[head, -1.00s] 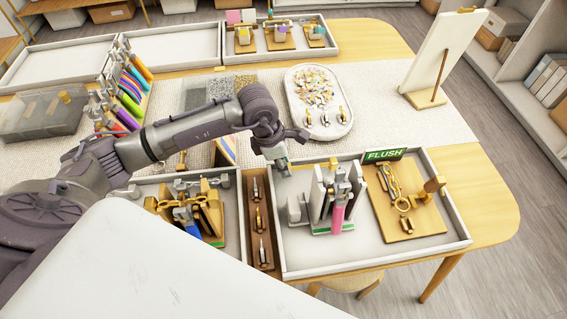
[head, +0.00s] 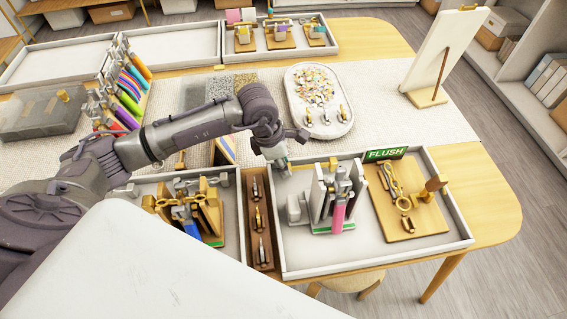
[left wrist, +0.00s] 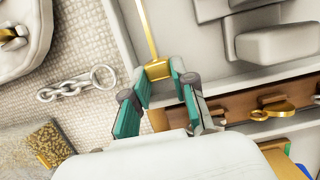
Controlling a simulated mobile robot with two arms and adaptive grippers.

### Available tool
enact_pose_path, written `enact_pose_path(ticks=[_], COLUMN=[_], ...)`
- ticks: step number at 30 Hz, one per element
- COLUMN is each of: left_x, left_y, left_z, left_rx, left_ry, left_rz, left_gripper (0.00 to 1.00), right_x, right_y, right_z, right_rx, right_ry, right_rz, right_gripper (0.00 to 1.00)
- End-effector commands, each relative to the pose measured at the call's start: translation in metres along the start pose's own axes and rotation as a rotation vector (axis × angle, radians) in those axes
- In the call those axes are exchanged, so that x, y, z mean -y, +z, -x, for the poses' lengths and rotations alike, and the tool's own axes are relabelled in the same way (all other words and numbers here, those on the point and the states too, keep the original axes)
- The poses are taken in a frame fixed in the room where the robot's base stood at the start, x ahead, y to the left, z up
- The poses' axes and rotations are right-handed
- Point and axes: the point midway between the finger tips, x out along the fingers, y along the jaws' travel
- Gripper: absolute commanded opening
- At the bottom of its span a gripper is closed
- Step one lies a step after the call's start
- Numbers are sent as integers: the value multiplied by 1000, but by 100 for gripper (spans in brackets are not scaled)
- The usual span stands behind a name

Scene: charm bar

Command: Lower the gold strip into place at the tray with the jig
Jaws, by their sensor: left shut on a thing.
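The tray with the jig (head: 455,215) is a white walled tray at the right in the head view. The jig (head: 322,195), grey-white with a pink handle, stands in it. My left gripper (head: 284,168) is over the tray's back left corner, left of the jig. In the left wrist view, its teal fingers (left wrist: 160,82) are shut on the gold block-like end of the gold strip (left wrist: 151,35). The thin strip runs from there along the inside of the tray wall and out of the picture. Whether it touches the tray floor is unclear. My right gripper is not in view.
A green FLUSH sign (head: 385,154) stands at the tray's back edge, near a wooden board (head: 420,225) with gold parts. A brown narrow tray (head: 252,235) with small fittings adjoins on the left. A white oval tray (head: 345,128) with beads lies behind.

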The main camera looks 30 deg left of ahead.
Motion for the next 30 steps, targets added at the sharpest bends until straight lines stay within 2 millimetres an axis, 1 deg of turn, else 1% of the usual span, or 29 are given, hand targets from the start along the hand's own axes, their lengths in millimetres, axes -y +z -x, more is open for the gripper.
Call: enact_pose_path(ticks=[9,30], left_x=[0,0], left_y=[0,-1], left_z=[0,-4], left_rx=[1,0], left_ry=[1,0], left_rz=[0,0], left_gripper=[0,0], right_x=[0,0], right_y=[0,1], right_z=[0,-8], right_rx=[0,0], right_ry=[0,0], right_rz=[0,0], right_gripper=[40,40])
